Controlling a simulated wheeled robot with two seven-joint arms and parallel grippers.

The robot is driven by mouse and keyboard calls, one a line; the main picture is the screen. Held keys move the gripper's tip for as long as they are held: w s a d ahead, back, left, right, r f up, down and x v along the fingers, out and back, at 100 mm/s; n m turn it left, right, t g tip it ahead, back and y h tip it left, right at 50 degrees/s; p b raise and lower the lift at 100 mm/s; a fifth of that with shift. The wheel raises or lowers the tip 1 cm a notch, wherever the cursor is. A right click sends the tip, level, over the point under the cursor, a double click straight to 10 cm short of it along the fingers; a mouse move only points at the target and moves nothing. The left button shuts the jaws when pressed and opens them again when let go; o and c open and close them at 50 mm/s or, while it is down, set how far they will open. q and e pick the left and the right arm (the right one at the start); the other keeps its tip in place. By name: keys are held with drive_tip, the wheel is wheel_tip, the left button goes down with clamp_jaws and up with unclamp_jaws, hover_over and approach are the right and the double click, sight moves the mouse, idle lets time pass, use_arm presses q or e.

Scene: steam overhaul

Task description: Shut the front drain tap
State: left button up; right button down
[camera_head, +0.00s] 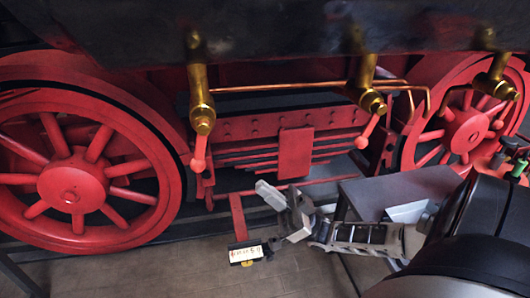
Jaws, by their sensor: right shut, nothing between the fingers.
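Three brass drain taps with red levers hang below the dark boiler edge: a left tap (202,105), a middle tap (371,98) and a right tap (499,88). The left tap's red lever (198,156) hangs almost straight down. I cannot tell from the picture which tap is the front one. My right gripper (268,194) is shut and empty, below and to the right of the left tap's lever, apart from it. My left gripper is not in view.
Large red spoked wheels stand at the left (72,188) and right (466,130). A copper pipe (280,87) runs between the taps. A labelled tag (246,254) is near the floor below my gripper. A grey table (395,190) stands right of it.

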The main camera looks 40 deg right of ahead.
drive_tip(key=p, duration=0.2)
approach(200, 148)
drive_tip(key=d+r, duration=0.1)
drive_tip(key=w+a, duration=0.2)
drive_tip(key=a, duration=0.1)
drive_tip(key=shift+w+a+r+p, duration=0.1)
drive_tip(key=shift+w+r+p, duration=0.05)
drive_tip(key=shift+r+p, duration=0.15)
